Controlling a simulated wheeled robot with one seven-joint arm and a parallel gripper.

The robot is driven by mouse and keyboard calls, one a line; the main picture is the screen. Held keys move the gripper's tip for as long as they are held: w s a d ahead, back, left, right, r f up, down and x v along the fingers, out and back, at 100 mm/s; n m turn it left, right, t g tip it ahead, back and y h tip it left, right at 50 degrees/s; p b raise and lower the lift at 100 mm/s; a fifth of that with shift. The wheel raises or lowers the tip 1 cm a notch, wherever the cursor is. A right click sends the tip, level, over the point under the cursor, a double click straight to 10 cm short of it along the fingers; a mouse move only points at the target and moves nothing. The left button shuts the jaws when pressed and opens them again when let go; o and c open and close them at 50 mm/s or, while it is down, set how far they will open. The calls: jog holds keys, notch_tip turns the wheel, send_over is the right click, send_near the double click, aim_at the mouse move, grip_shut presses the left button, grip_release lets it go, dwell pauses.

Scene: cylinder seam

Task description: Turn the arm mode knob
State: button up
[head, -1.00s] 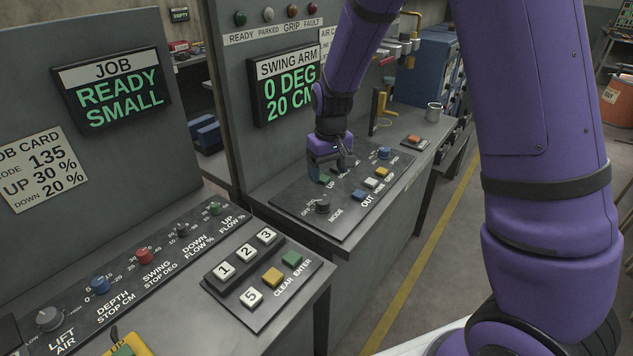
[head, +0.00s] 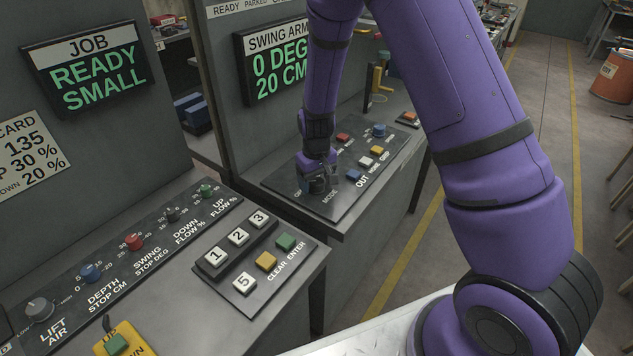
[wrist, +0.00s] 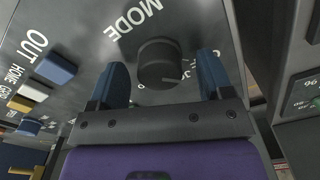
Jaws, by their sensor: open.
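The arm mode knob (wrist: 159,64) is a round dark knob above the MODE label on the swing arm panel (head: 347,203). In the wrist view it sits between the two blue fingers of my gripper (wrist: 163,80), with a gap on each side. The fingers are open, and they appear to lie alongside the knob; I cannot tell how deep they reach. In the head view my gripper (head: 322,180) is over the MODE end of the panel and hides the knob.
A blue OUT button (head: 354,174), white and yellow buttons (head: 370,156), a red button (head: 343,138) and a blue knob (head: 379,131) share the panel. The nearer console has a keypad (head: 240,240). The display (head: 275,62) reads 0 DEG, 20 CM.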

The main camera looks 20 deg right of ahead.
jog(key=shift+f, duration=0.35)
jog(key=shift+c, duration=0.2)
jog(key=c, duration=0.9)
jog(key=shift+m, duration=0.3)
jog(key=m, duration=0.3)
jog(key=shift+m, duration=2.5)
